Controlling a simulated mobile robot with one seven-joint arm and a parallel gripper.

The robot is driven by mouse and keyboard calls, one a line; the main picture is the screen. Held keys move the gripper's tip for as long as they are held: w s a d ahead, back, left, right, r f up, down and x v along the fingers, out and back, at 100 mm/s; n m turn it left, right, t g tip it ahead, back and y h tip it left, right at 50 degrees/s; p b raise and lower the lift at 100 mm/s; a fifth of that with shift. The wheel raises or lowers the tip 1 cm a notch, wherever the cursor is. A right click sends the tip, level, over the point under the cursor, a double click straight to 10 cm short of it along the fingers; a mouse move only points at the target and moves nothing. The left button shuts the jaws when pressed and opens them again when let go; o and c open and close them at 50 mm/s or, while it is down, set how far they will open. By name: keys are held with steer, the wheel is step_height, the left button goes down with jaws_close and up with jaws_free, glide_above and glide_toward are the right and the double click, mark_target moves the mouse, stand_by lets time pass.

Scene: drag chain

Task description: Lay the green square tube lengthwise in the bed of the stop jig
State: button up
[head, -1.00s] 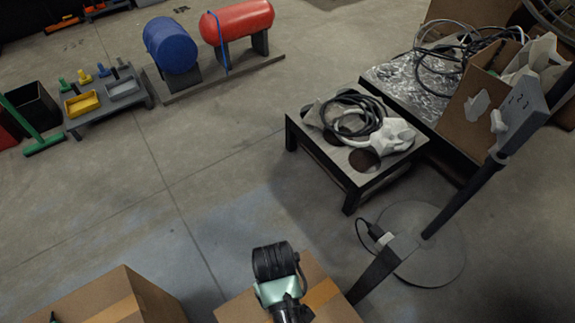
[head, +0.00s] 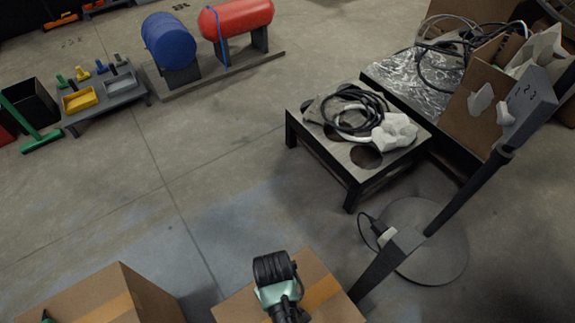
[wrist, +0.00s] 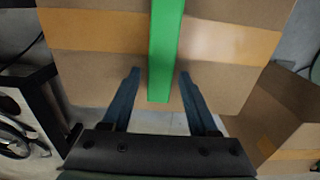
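The green square tube (wrist: 165,50) shows in the wrist view as a long straight bar, running from the top edge down between my fingers over a taped cardboard box (wrist: 225,70). My gripper (wrist: 160,72) is open, one dark finger on each side of the tube's near end, with gaps on both sides. I cannot tell how high the fingers are relative to the tube. In the head view my arm covers part of the box (head: 235,305), and the tube does not show there. I cannot make out the stop jig in either view.
A second cardboard box (head: 110,290) stands at the lower left. A low black table (head: 345,165) with coiled cable is beyond, beside a post on a round base (head: 435,265). Blue (head: 170,42) and red (head: 237,17) tanks are at the back. Floor between is clear.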

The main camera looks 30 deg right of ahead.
jaws_close()
steer(key=shift+r, duration=0.15)
